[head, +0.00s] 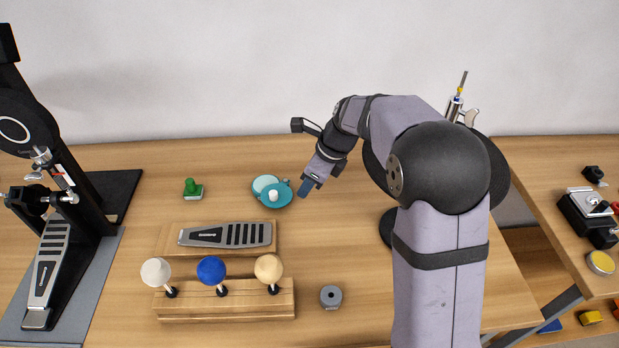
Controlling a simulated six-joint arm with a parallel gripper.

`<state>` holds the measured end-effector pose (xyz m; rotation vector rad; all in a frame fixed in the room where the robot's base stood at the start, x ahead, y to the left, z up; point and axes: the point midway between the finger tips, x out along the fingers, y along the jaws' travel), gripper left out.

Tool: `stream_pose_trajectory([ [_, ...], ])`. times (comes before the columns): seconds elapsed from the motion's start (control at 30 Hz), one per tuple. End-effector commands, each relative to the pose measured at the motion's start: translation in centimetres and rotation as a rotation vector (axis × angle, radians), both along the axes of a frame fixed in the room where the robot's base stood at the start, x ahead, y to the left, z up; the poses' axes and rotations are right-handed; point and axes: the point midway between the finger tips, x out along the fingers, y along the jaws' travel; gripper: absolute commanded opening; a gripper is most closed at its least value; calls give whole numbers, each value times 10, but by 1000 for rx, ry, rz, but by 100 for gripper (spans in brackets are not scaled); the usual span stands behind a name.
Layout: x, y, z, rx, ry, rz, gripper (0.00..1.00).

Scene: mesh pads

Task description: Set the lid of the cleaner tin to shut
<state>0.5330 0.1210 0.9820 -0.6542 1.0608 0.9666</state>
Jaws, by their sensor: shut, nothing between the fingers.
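The cleaner tin (273,203) is a small round teal thing on the table, left of my gripper. A pale disc shows at its upper left and a white round spot at its middle. I cannot tell at this size which part is the lid or how far it stands open. My gripper (304,189) is shut and empty, pointing down and left. Its tips are just right of the tin, with a small gap in the picture; whether they touch it is not clear.
A green-knobbed block (192,189) stands left of the tin. In front are a pedal plate on a wooden block (225,235) and a rack with white, blue and tan beaters (225,301). A grey ring (331,297) lies front right. A drum pedal (55,240) stands far left.

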Motion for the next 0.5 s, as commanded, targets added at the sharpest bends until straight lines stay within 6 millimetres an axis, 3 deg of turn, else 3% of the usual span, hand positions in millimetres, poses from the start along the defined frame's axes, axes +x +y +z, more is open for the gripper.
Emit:
stream_pose_trajectory([
  [0.27,7,17,-47,0,4,1,0],
  [0.5,21,43,-45,-1,0,4,0],
])
